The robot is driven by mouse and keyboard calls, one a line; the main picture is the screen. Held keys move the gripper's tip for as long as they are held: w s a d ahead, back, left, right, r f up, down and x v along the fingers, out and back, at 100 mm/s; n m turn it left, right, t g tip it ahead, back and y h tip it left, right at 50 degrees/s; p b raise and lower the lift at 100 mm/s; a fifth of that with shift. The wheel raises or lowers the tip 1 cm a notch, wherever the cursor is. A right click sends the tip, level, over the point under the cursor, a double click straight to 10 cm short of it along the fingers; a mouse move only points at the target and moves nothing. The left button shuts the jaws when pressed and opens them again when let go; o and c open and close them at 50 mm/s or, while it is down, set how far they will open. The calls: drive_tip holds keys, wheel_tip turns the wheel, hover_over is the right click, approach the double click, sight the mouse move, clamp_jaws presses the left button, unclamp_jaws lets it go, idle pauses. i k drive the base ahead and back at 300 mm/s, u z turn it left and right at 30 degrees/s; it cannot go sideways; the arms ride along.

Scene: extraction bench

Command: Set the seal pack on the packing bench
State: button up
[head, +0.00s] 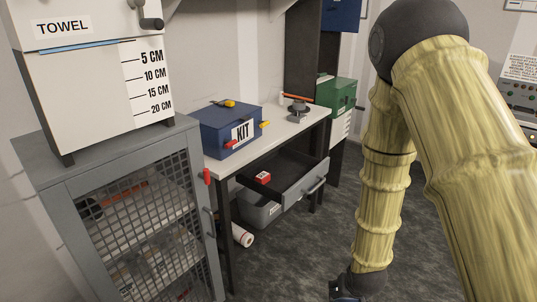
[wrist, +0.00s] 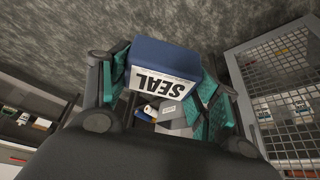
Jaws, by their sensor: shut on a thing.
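The seal pack (wrist: 164,58), a blue block with a white label reading SEAL upside down, fills the middle of the wrist view. My gripper (wrist: 163,88) is shut on it, with teal finger pads on its left and right sides. In the head view only part of my gripper (head: 347,287) shows at the bottom edge, low over the floor, and the pack is out of sight there. A white-topped bench (head: 222,172) stands left of my arm in the head view; no sign marks it as the packing bench.
On the bench are a blue KIT box (head: 228,130) and a grey stand (head: 298,109). Its drawer (head: 305,187) is pulled out, holding a small red box (head: 263,177). A mesh cabinet (head: 140,232) stands at left, a green box (head: 338,93) behind. A paper roll (head: 243,236) lies below.

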sight(277, 121)
drive_tip(key=z, duration=1.2)
drive_tip(key=i, duration=0.95)
drive_tip(key=u, duration=2.05)
